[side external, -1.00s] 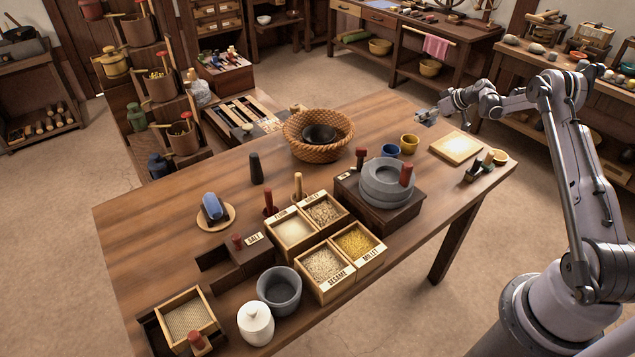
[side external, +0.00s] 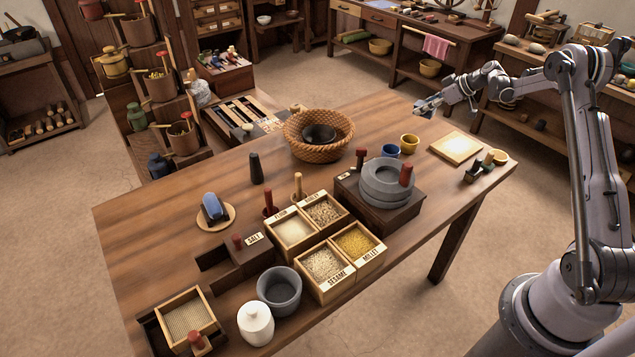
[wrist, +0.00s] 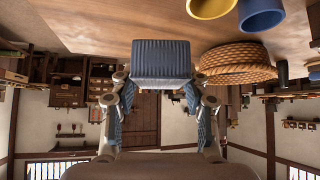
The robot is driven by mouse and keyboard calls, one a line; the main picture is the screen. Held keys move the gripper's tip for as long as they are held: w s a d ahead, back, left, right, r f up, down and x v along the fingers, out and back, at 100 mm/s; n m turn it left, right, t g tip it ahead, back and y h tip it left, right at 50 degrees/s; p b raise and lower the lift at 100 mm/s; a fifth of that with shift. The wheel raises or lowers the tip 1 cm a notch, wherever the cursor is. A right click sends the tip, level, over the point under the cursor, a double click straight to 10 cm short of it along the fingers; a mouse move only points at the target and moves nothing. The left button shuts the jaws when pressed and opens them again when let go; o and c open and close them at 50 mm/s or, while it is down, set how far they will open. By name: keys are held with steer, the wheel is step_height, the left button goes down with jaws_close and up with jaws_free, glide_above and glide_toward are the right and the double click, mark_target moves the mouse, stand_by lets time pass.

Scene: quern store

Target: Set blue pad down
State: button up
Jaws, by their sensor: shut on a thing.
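In the side view the pad is small and partly hidden by the fingers. It appears held above the level of the tabletop, with no contact visible. A blue object (side external: 214,207) also lies on a round wooden disc (side external: 229,222) at the table's left.
The wooden table (side external: 150,225) holds a woven basket (side external: 308,147), a blue cup (side external: 390,150), a yellow cup (side external: 409,144), a pale square board (side external: 456,148) and a stone quern (side external: 386,183). Bare wood lies between the basket and the cups.

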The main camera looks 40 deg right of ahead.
steer(key=shift+n+y, duration=0.5)
steer(key=shift+n, duration=0.1)
steer(key=w+a+f, duration=0.2)
steer(key=w+a, duration=0.1)
steer(key=w+a+f, duration=0.2)
steer(key=w+a, duration=0.2)
steer(key=w+a+f, duration=0.3)
steer(key=w+a, duration=0.1)
steer(key=shift+w, duration=0.25)
steer(key=shift+f, duration=1.95)
steer(key=shift+f, duration=0.15)
steer(key=o, duration=1)
steer(key=shift+o, duration=0.2)
